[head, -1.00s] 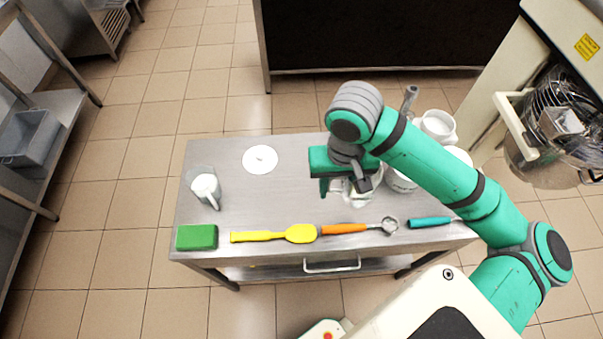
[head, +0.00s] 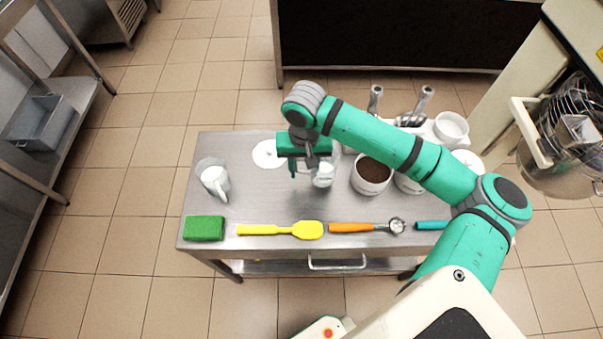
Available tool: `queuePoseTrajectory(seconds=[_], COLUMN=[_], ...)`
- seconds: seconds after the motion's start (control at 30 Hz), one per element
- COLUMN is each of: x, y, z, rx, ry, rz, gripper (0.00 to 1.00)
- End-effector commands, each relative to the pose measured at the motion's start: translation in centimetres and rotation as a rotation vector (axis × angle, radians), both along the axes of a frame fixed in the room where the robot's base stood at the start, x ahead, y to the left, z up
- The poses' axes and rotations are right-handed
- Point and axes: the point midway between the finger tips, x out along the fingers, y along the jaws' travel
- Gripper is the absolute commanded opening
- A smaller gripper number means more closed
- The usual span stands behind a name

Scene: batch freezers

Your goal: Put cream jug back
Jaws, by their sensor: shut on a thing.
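My gripper (head: 303,168) is over the middle of the steel table, pointing down. It is shut on a clear jug with white contents (head: 323,177), which I take for the cream jug. The arm partly hides this jug, and I cannot tell whether its base touches the table. A flat white disc (head: 268,153) lies just left of the gripper, with nothing seen standing on it. A second clear jug with white contents (head: 214,182) stands at the table's left.
A tub of brown powder (head: 371,173) stands right of the held jug, with more white tubs (head: 451,126) beyond. A green sponge (head: 204,228), yellow spatula (head: 290,230), orange-handled scoop (head: 360,227) and teal-handled tool (head: 431,225) line the front edge of the table (head: 255,205).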

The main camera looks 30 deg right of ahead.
Motion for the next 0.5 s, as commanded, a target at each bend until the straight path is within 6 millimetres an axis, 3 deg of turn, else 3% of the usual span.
queuePoseTrajectory(seconds=[0.1, 0.3, 0.5], x=[0.8, 0.7, 0.7], y=[0.2, 0.1, 0.2], z=[-1.0, -3.5, -3.9], rx=[-0.001, -0.002, -0.001], ry=[0.001, 0.001, 0.0], rz=[0.002, 0.001, 0.001], gripper=[0.0, 0.0, 0.0])
